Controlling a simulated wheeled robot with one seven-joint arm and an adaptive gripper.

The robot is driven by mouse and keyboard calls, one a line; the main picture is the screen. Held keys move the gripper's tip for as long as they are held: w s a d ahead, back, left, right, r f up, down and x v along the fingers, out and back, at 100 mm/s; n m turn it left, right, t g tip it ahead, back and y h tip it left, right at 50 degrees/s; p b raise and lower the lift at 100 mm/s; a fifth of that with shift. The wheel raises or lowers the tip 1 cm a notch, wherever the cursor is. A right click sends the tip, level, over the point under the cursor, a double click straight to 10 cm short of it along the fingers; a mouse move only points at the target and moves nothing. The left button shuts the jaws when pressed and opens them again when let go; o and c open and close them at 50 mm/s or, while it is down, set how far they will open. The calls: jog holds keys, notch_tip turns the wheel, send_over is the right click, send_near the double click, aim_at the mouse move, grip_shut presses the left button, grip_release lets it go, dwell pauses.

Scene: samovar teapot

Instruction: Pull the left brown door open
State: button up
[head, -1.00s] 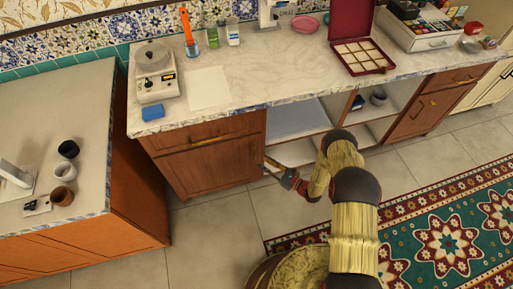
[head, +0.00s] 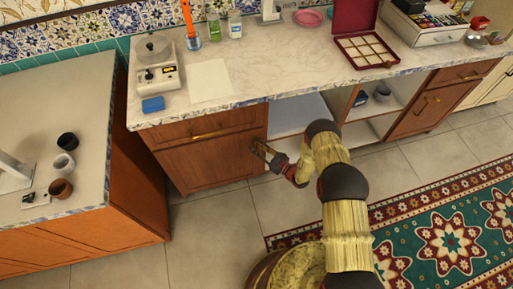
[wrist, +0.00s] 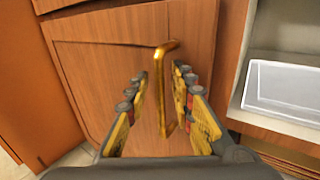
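The left brown door (head: 205,165) is closed, below a drawer front in the counter at the left. In the wrist view the door (wrist: 110,80) fills the middle, with a vertical gold bar handle (wrist: 163,115) near its right edge. My gripper (head: 262,150) is at the door's right edge in the head view. In the wrist view my gripper (wrist: 160,76) is open, with one finger on each side of the handle. Gaps show between the fingers and the handle. In the head view the gripper hides the handle.
An open shelf bay (head: 296,112) lies right of the door. The right brown door (head: 425,110) is farther right. An orange-brown side cabinet (head: 140,185) stands close at the left. Bare tiled floor (head: 215,220) lies before the door, with a patterned rug (head: 440,225) at right.

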jog(key=shift+c, duration=0.8)
jog(key=c, duration=0.4)
grip_shut()
